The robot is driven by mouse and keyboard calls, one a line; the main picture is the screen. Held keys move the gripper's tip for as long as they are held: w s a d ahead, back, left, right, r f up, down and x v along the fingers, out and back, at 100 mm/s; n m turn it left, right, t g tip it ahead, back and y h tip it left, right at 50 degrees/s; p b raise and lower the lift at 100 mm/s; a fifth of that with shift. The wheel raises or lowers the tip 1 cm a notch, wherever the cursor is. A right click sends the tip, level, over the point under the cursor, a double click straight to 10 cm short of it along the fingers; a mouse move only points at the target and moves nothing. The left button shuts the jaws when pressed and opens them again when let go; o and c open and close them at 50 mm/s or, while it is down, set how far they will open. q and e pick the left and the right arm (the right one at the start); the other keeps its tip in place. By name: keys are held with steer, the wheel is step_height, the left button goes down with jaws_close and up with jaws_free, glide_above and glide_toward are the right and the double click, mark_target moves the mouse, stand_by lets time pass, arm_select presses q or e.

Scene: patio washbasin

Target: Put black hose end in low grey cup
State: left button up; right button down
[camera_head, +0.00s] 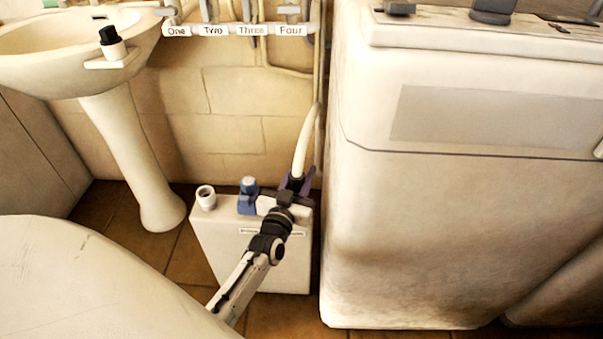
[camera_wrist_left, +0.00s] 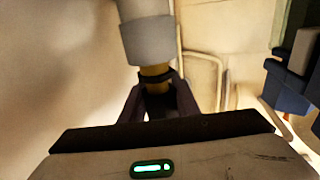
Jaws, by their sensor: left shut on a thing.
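My left gripper (camera_head: 297,184) is at the right end of the white box, at the lower end of a pale hose (camera_head: 306,142) that hangs from above. In the left wrist view the fingers (camera_wrist_left: 156,90) are shut around the hose's end piece, which has a grey collar (camera_wrist_left: 148,40), a yellowish band and a dark ring (camera_wrist_left: 156,77). The very tip is hidden between the fingers. A short pale grey cup (camera_head: 206,197) with a dark opening stands on the box's left end, apart from the gripper; I cannot tell if it is the low grey cup. My right gripper is not in view.
The white box (camera_head: 215,236) also bears a blue fitting (camera_head: 248,192), left of my gripper. A large white cabinet (camera_head: 440,220) stands close on the right. The washbasin (camera_head: 60,60) holds a black-topped piece (camera_head: 111,42) on a ledge. Labels One to Four line the wall rail.

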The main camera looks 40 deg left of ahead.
arm_select(q)
steer(key=shift+f+b, duration=0.4)
steer(key=shift+f, duration=0.2)
stand_by(0.6)
steer(key=o, duration=0.8)
steer(key=shift+o, duration=0.2)
